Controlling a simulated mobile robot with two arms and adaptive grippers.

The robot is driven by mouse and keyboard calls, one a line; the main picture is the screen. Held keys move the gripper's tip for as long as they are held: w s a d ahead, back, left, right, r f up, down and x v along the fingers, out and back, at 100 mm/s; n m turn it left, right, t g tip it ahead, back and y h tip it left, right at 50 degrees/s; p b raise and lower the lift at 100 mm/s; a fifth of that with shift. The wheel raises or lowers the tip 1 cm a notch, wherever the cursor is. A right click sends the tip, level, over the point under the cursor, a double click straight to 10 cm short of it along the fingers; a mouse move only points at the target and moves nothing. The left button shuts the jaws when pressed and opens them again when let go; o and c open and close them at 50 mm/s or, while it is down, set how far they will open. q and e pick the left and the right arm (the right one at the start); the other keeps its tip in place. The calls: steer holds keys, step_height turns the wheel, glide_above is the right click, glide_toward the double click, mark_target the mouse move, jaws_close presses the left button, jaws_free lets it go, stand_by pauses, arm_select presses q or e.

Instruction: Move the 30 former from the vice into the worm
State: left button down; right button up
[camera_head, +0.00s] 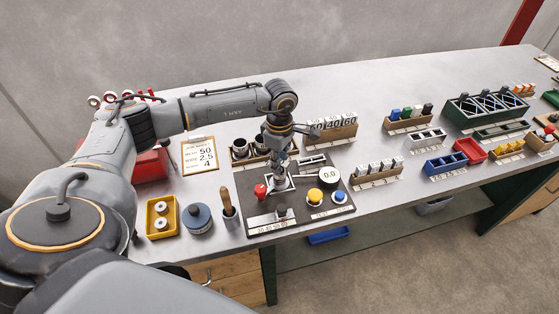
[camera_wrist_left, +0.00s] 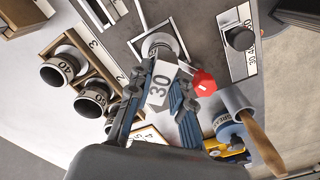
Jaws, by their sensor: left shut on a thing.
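The 30 former (camera_wrist_left: 160,85) is a pale block marked "30", held between the fingers of my left gripper (camera_wrist_left: 158,100). In the head view, my left gripper (camera_head: 279,162) points down over the dark machine board. My right gripper is not in view.
A red knob (camera_head: 260,191) is close beside the gripper. A yellow button (camera_head: 328,174), a round "0.0" dial (camera_head: 330,175) and a wooden rack with 40 and 60 pieces (camera_head: 333,134) are to its right. A wooden-handled tool (camera_head: 227,202) stands in a cup to its left.

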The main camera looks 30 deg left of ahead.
arm_select(q)
steer(key=shift+f, duration=0.1)
steer(key=c, duration=1.1)
jaws_free()
step_height(320, 180, up, 12)
steer(key=shift+r, duration=0.1)
